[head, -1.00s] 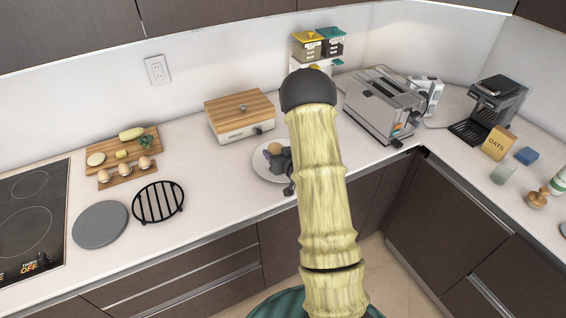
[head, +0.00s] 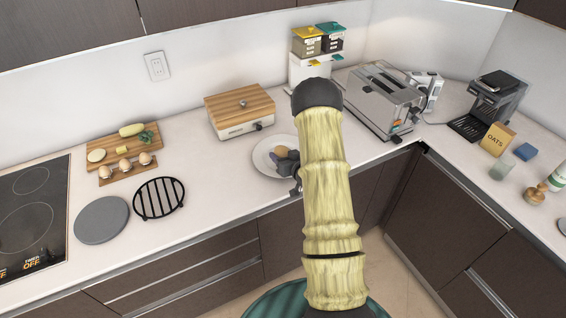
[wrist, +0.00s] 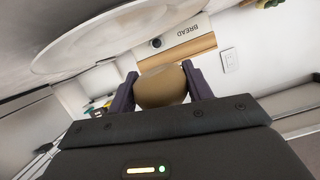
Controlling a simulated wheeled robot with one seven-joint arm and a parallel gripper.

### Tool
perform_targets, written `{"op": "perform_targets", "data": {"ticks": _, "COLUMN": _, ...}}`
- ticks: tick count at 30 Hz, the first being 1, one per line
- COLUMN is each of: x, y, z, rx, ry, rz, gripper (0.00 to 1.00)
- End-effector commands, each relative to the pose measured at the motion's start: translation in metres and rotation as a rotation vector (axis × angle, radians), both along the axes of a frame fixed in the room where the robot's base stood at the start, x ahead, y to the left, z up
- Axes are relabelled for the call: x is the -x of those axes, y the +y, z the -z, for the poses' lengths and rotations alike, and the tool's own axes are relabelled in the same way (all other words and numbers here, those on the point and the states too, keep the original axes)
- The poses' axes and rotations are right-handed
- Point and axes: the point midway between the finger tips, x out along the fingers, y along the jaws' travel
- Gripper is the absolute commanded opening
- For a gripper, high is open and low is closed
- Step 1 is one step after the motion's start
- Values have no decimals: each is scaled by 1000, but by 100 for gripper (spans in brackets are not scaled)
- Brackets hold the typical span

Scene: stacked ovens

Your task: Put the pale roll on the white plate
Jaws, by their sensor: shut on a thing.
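The white plate (head: 262,164) lies on the counter near its front edge, left of my arm in the head view. My gripper (head: 285,160) is over the right part of the plate, shut on a tan, rounded pale roll (head: 281,151). In the wrist view the roll (wrist: 162,88) sits between the two dark fingers of my gripper (wrist: 160,80). The plate's broad underside or rim (wrist: 70,55) fills the upper left there. I cannot tell whether the roll touches the plate. My arm hides the counter just right of the plate.
A bread box with a wooden lid (head: 240,112) stands behind the plate. A metal toaster (head: 380,103) is to the right. A black round rack (head: 159,199) and grey disc (head: 101,220) lie to the left.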

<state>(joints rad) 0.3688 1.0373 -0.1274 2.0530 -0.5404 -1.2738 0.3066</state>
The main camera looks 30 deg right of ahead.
Motion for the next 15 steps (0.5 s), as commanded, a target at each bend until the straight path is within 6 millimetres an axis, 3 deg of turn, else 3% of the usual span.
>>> {"op": "perform_targets", "data": {"ticks": 15, "x": 0, "y": 0, "z": 14, "rx": -1, "ry": 1, "rz": 0, "gripper": 24}}
